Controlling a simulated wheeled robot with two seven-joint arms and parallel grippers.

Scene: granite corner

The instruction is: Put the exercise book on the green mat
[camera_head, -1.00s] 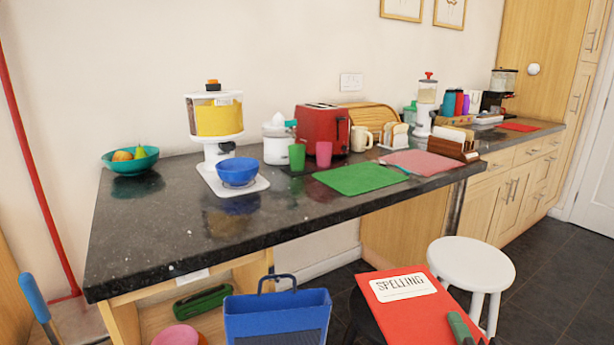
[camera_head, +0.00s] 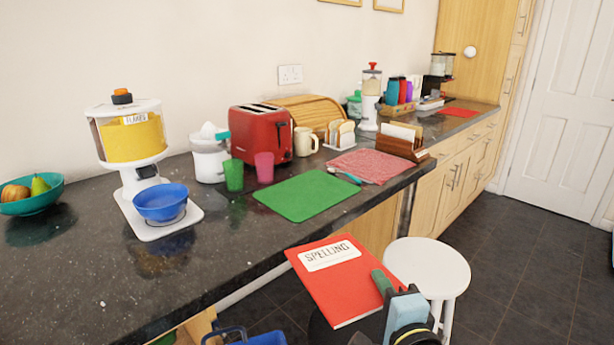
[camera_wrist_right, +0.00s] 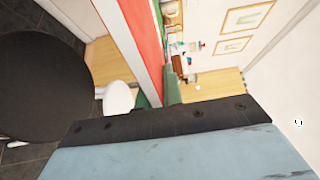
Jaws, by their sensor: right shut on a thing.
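The exercise book (camera_head: 342,283) is red with a white label reading "SPELLING". My right gripper (camera_head: 385,284) is shut on its right edge and holds it in the air in front of the counter edge, cover facing up. My left gripper is not in view.
A red-white cloth (camera_head: 367,165) with a teal-handled utensil lies right of the mat. Green (camera_head: 234,175) and pink (camera_head: 264,168) cups stand behind it. A cereal dispenser with a blue bowl (camera_head: 161,203) stands left. A white stool (camera_head: 427,267) is below the counter.

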